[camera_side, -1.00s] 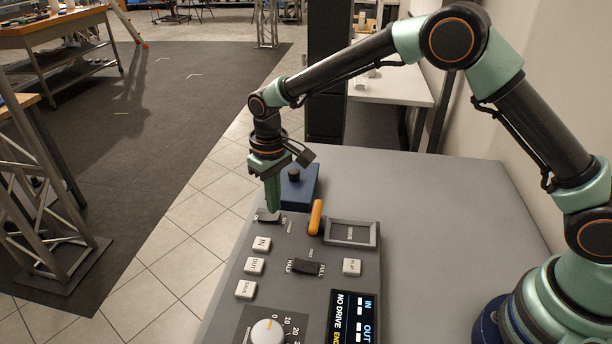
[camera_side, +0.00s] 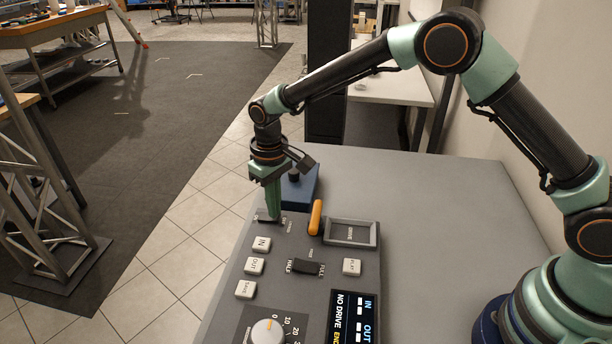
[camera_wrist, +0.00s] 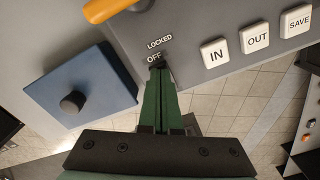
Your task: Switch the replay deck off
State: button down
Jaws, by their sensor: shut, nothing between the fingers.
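The replay deck (camera_side: 225,300) is a grey panel on the table, with its display (camera_side: 354,318) lit and reading "NO DRIVE". A dark rocker switch (camera_side: 262,219) sits at its far left corner, partly hidden by my fingers. My gripper (camera_side: 275,219) is shut and empty, pointing down with its tips at this switch. In the wrist view my gripper (camera_wrist: 159,68) has its tips just below the "OFF" label, beside the "LOCKED" label. The switch is mostly covered there, and I cannot tell which way it is tipped.
An orange lever (camera_side: 316,217) stands close to the right of my gripper. A blue box with a black knob (camera_side: 299,186) sits just behind the deck. The IN button (camera_side: 262,244) and other white buttons lie nearer. The grey table (camera_side: 430,205) is clear to the right.

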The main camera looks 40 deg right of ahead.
jog(key=shift+f, duration=0.3)
jog(key=shift+r, duration=3.55)
jog(key=s+d+r+m+t, duration=0.1)
jog(key=s+d+r, duration=0.3)
jog(key=d+r, duration=0.15)
jog(key=s+d+r+t, duration=0.2)
jog(key=s+d+r, duration=0.25)
jog(key=r, duration=0.25)
jog(key=s+d+r+m+t, duration=0.1)
jog(key=s+d+m+t, duration=0.1)
jog(key=s+d, duration=0.6)
jog(key=shift+s+d+t, duration=0.15)
jog(key=shift+s+t, duration=0.15)
jog(key=shift+s, duration=1.2)
